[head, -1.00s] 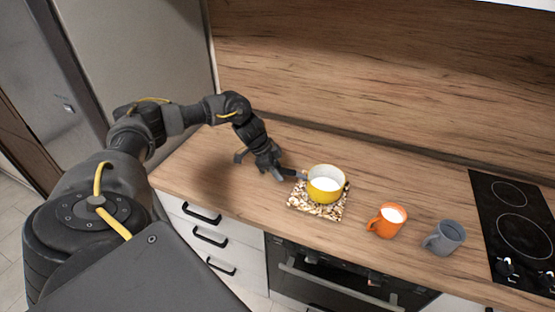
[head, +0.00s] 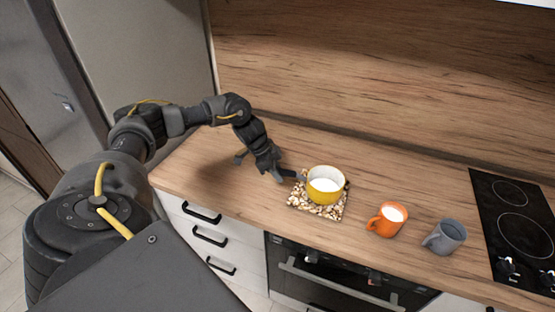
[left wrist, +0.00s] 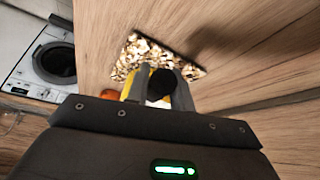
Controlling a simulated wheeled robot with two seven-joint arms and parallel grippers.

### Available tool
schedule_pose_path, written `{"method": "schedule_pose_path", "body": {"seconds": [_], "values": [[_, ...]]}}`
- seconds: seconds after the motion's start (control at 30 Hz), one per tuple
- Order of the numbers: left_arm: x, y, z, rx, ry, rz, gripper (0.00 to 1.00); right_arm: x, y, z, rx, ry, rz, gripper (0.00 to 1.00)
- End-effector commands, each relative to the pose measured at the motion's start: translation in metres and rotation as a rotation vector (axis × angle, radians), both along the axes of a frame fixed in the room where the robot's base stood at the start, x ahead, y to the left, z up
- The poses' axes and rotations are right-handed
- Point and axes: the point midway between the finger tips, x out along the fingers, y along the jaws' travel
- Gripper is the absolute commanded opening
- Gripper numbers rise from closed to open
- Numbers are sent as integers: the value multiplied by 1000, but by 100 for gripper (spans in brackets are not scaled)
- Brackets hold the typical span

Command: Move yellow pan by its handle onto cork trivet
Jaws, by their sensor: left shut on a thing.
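The yellow pan (head: 325,195) has a pale inside with white contents and appears upright on or just above the cork trivet (head: 300,205). Whether its base touches the trivet cannot be told. My left gripper (head: 283,175) is at the left of the pan, shut on its dark handle (head: 297,176). In the left wrist view the handle end (left wrist: 161,85) shows between the fingers, with a bit of yellow pan (left wrist: 133,84) beside them. The speckled trivet (left wrist: 135,58) lies beyond the fingers there. My right gripper is not in view.
An orange mug (head: 383,224) with white contents and a grey mug (head: 445,238) stand right of the trivet. A black hob (head: 508,215) is at the far right. The wooden splashback (head: 380,70) rises behind. The counter behind the pan is clear.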

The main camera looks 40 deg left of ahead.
Motion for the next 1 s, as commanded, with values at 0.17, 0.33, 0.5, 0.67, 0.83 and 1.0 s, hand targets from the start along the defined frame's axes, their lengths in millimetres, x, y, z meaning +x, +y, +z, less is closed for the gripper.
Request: {"method": "schedule_pose_path", "body": {"seconds": [0.17, 0.33, 0.5, 0.67, 0.83, 1.0], "values": [[1, 0, -1, -2, -4, 0, 0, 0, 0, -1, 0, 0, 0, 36], [1, 0, -1, -1, -3, 0, 0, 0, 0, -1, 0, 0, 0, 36], [1, 0, -1, -1, -2, 0, 44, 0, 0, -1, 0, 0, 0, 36], [0, 0, -1, 0, -1, -1, 48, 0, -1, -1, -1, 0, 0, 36], [-1, 1, -3, 2, 3, 0, 48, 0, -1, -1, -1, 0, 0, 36], [-6, 6, -2, 1, 2, 0, 48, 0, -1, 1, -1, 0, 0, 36]]}}
